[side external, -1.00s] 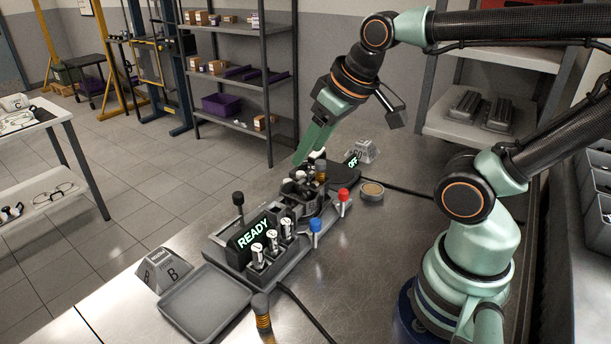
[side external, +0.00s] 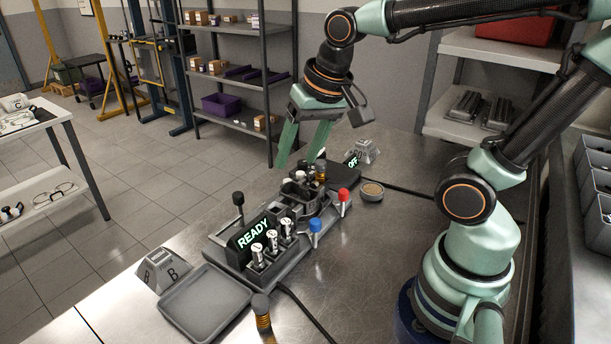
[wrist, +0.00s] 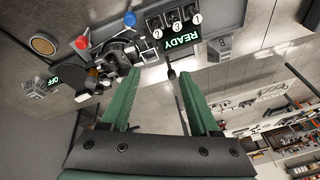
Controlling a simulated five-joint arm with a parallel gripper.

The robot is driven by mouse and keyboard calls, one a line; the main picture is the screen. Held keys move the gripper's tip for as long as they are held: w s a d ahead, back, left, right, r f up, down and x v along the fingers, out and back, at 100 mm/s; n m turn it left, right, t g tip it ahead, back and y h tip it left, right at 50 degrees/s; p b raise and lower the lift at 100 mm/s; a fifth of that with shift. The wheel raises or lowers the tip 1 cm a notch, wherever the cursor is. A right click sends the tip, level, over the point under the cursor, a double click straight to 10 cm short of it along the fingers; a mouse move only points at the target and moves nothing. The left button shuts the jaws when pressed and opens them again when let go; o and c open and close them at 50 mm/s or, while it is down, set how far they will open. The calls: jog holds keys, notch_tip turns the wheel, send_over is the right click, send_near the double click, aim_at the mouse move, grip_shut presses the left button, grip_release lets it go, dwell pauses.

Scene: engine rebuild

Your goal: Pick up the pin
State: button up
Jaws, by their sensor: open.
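My gripper (side external: 298,160) is open and empty, its two green fingers spread above the far end of a grey fixture (side external: 215,238). In the wrist view my gripper (wrist: 158,75) shows the fingers wide apart with nothing between them at the tips. Three upright metal pieces (side external: 272,241) stand in a numbered rack in front of the READY sign (side external: 253,234); they also show in the wrist view (wrist: 173,17). Small pale-ended parts (side external: 300,176) sit in the dark mechanism below my gripper. I cannot tell which of these small parts is the pin.
A black-knobbed lever (side external: 238,199), a blue knob (side external: 315,226) and a red knob (side external: 344,195) stick up from the fixture. An empty grey tray (side external: 205,300) lies in front. A round tin (side external: 371,191) and cables lie on the metal bench.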

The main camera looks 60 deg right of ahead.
aim_at(272, 233)
jog(key=w+a+f+m+g, duration=0.1)
jog(key=f+m, duration=0.3)
jog(key=w+a+f+m+g, duration=0.1)
jog(key=a+f+m, duration=0.1)
jog(key=f+m, duration=0.2)
jog(key=w+a+f+m+g, duration=0.1)
jog(key=f+m+g, duration=0.1)
jog(key=f+m, duration=0.2)
jog(key=shift+w+a, duration=0.2)
jog(key=shift+a, duration=0.2)
jog(key=shift+s+a+f, duration=0.1)
jog(key=shift+f, duration=1.2)
jog(key=shift+s+a+f, duration=0.1)
jog(key=shift+f, duration=1.2)
grip_shut()
